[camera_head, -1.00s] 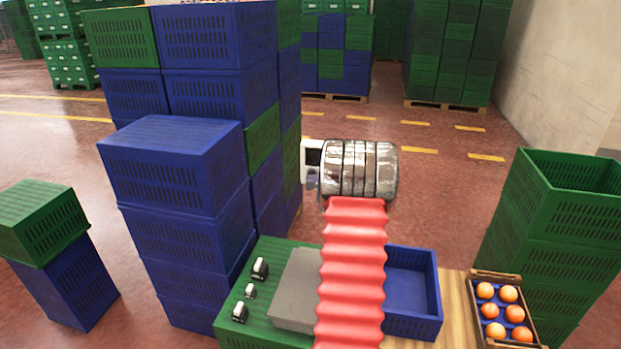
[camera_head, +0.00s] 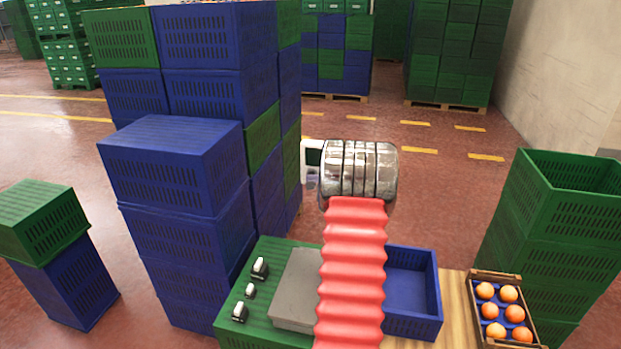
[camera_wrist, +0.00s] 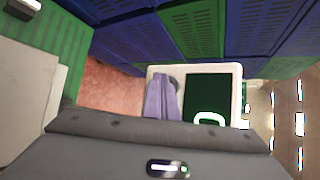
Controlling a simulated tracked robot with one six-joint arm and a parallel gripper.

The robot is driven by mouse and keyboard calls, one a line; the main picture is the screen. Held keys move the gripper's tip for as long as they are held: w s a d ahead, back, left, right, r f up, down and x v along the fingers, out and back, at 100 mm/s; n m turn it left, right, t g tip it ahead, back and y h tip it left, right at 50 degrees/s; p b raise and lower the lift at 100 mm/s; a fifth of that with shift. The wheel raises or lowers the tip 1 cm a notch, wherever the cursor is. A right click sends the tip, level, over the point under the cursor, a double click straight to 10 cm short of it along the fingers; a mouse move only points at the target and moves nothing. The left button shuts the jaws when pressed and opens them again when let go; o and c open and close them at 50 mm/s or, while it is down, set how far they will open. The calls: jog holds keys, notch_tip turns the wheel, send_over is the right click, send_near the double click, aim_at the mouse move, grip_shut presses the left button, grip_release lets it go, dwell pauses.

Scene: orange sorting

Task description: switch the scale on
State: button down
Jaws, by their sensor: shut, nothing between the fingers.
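The scale's display (camera_head: 312,155) is a white-framed box with a dark green screen, left of my silver wrist. In the wrist view the display (camera_wrist: 209,95) is large, and a bright white-green curved mark shows low on its screen. My gripper (camera_wrist: 163,100) is shut and empty, its fingers over the left part of the white frame, beside the screen. I cannot tell whether they touch the frame. A button there is not clearly visible. The grey scale plate (camera_head: 297,285) lies on a green crate, partly hidden by my red arm sleeve.
Several small black-and-white items (camera_head: 260,268) stand on the green crate (camera_head: 265,252). An empty blue crate (camera_head: 437,270) is right of my arm, and a box of oranges (camera_head: 476,305) is farther right. Tall crate stacks (camera_head: 180,175) rise close on the left.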

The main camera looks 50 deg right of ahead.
jog(key=shift+s+a, duration=0.35)
jog(key=shift+a, duration=0.4)
jog(key=a, duration=0.1)
jog(key=s+a, duration=0.1)
jog(key=a, duration=0.1)
jog(key=s+a, duration=0.1)
jog(key=shift+a, duration=0.3)
dwell(1.0)
